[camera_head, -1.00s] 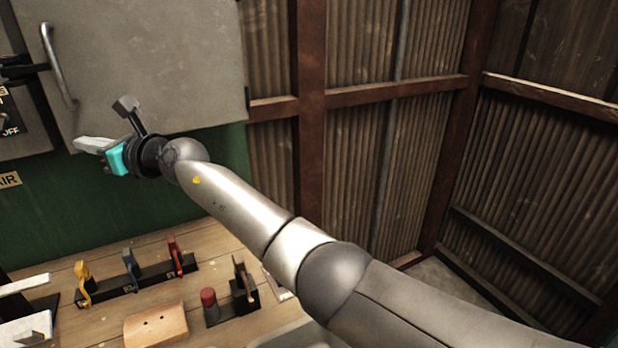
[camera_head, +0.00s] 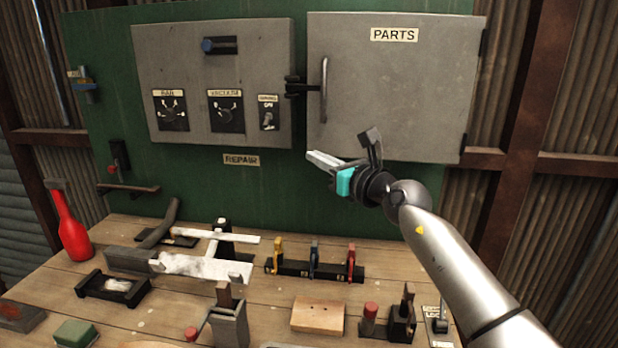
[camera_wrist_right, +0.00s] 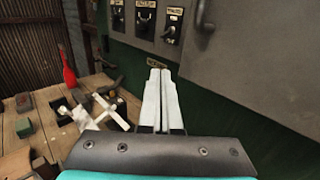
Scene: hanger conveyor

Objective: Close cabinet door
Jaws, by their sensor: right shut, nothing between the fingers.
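The grey cabinet door (camera_head: 400,90) with the PARTS label is at the upper right of the head view. It looks flush in its frame, with a vertical bar handle (camera_head: 324,90) on its left side and a dark latch (camera_head: 298,87) beside the handle. My right gripper (camera_head: 312,157) is shut and empty, just below the door's lower left corner, apart from the handle. In the right wrist view its pale fingers (camera_wrist_right: 161,100) lie together, with the door (camera_wrist_right: 255,60) at the upper right. My left gripper is not in view.
A grey control panel (camera_head: 215,60) with knobs and switches is left of the door. The wooden bench (camera_head: 270,325) below carries a red bottle (camera_head: 72,228), a row of coloured clamps (camera_head: 315,268), a wooden block (camera_head: 318,315) and several tools.

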